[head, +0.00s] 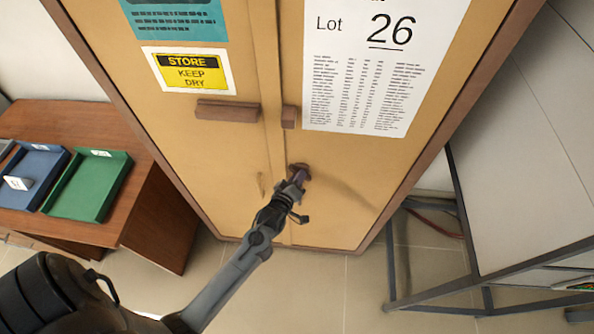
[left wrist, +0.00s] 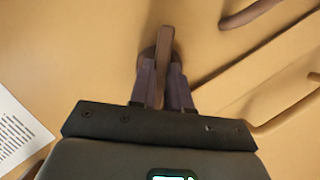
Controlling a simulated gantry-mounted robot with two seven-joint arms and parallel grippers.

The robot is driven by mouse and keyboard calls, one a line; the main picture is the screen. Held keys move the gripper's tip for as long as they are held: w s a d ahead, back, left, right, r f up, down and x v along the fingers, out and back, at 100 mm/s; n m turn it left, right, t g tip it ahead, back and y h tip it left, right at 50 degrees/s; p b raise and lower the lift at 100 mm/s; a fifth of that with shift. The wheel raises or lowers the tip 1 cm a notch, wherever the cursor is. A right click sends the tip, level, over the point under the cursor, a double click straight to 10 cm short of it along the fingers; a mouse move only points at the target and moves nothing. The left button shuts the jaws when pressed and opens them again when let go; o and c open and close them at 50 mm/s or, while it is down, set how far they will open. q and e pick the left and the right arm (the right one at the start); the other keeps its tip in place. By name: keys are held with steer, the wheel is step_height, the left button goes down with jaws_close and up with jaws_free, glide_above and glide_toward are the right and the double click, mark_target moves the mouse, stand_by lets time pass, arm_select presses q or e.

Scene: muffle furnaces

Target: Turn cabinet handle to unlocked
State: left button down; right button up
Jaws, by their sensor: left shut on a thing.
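The tan cabinet (head: 225,150) stands upright in front of me with its doors closed. Its brown turn handle (head: 301,168) is low on the right door, close to the seam, and is mostly covered by my gripper in the head view. In the left wrist view the handle (left wrist: 165,42) is a narrow brown bar on a round base, nearly upright in that picture. My left gripper (head: 297,180) reaches it from below. Its two fingers (left wrist: 166,82) are closed on both sides of the bar. My right gripper is not in view.
A brown horizontal bar (head: 228,111) and a small brown block (head: 289,117) stick out of the doors above the handle. A wooden desk (head: 150,215) with blue and green trays (head: 92,188) is at left. A metal-framed table (head: 455,215) stands at right.

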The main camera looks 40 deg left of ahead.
arm_select(q)
steer(key=shift+w+d+r+m+g+y+p, duration=0.15)
steer(key=shift+m+g+y+p, duration=0.6)
steer(key=shift+m+p, duration=0.85)
steer(key=shift+w+d+r+m+g+y+p, duration=0.15)
steer(key=shift+m+g+y+p, duration=0.55)
steer(key=shift+m+p, duration=0.9)
steer(key=shift+s+f, duration=0.1)
steer(key=shift+f, duration=0.05)
steer(key=c, duration=1.1)
jaws_free()
